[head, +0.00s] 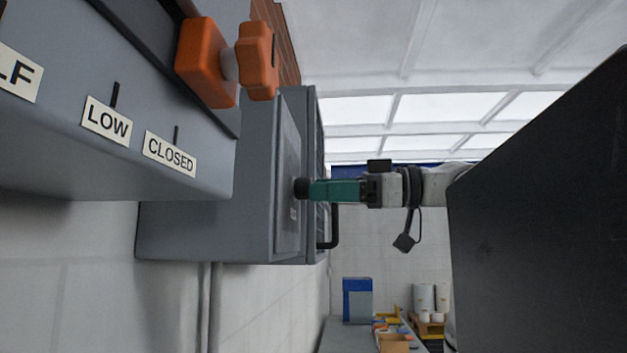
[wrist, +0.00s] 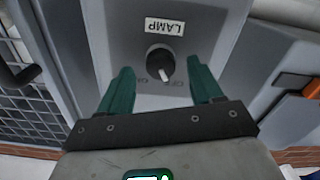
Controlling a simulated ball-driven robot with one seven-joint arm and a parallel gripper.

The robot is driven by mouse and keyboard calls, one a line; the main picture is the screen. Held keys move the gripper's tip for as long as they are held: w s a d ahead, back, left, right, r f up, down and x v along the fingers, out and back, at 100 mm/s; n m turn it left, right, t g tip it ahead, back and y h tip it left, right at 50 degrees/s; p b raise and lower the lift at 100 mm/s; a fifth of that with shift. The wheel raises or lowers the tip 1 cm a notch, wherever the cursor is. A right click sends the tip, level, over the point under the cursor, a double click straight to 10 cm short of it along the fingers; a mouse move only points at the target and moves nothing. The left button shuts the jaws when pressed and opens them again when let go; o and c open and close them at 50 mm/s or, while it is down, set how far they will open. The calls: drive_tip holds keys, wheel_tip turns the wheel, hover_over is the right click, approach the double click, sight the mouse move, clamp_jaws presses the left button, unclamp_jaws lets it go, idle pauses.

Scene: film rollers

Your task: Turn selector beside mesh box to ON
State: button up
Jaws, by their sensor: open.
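The selector is a round black knob (wrist: 159,61) on a grey panel below an upside-down LAMP label (wrist: 164,27) in the wrist view. Its white pointer aims down and slightly right, toward the small OFF lettering; ON is at the lower left. Both words are partly hard to read. In the head view the knob (head: 301,188) sticks out from the panel, seen edge-on. My gripper (wrist: 161,76) is open, its green fingers on either side of the knob with gaps. In the head view my gripper (head: 314,190) is level with the knob, tips close to it.
The mesh box (wrist: 33,112) with a black handle (wrist: 15,77) stands left of the panel in the wrist view. An orange valve knob (head: 257,61) and a grey box with LOW (head: 107,121) and CLOSED labels are nearer in the head view. A bench with boxes lies far below.

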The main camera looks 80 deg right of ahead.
drive_tip(key=shift+w+a, duration=0.1)
drive_tip(key=shift+w, duration=1.1)
drive_tip(key=shift+c, duration=0.3)
drive_tip(key=c, duration=1)
drive_tip(key=shift+m, duration=0.4)
drive_tip(key=m+b, duration=0.3)
drive_tip(key=m, duration=0.8)
drive_tip(key=shift+a, duration=0.1)
